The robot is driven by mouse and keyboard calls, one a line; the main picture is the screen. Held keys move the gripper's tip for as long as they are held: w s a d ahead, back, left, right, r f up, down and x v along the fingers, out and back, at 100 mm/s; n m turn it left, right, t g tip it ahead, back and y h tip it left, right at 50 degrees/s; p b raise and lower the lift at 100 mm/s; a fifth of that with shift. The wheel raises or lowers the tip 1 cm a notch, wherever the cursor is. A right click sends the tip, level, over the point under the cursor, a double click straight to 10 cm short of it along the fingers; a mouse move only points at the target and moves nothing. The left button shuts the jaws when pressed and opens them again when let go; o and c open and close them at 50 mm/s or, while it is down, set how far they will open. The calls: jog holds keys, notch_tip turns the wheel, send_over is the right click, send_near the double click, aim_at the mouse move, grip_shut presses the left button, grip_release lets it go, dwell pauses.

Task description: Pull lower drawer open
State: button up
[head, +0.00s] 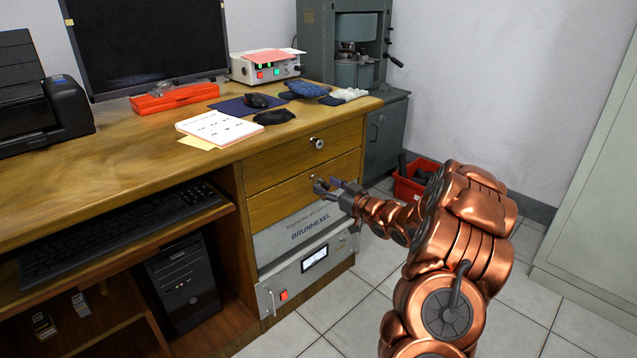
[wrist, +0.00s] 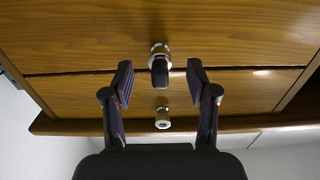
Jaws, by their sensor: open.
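The lower drawer (head: 272,208) is a wooden front under the upper drawer (head: 280,163); both look shut. My gripper (head: 328,184) is open in front of the lower drawer and covers part of its front in the head view. The wrist view appears upside down, with the desk top edge low in the picture. There my open fingers (wrist: 160,75) stand left and right of the lower drawer's knob (wrist: 159,52), with gaps on both sides. I cannot tell how deep the knob sits between them. The upper drawer's knob (wrist: 162,120) is lower in that picture.
A grey BRUNHEXEL unit (head: 300,234) sits directly below the lower drawer, with another panel with a display (head: 314,259) under it. A red bin (head: 412,186) stands on the floor behind my arm. Tiled floor (head: 340,312) in front of the drawers is clear.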

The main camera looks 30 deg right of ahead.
jog(key=shift+p+x, duration=0.55)
jog(key=shift+x, duration=0.55)
jog(key=shift+r, duration=0.1)
grip_shut()
dwell(0.3)
jog(key=shift+p+v, duration=0.3)
jog(key=shift+v, duration=1.6)
jog(key=shift+p+v, duration=0.3)
jog(key=shift+v, duration=2.3)
jog(key=shift+s, duration=0.1)
jog(key=p+v, duration=0.2)
jog(key=v, duration=0.6)
jog(key=shift+s+d, duration=0.15)
jog(key=shift+s, duration=0.25)
jog(key=shift+s+r, duration=0.1)
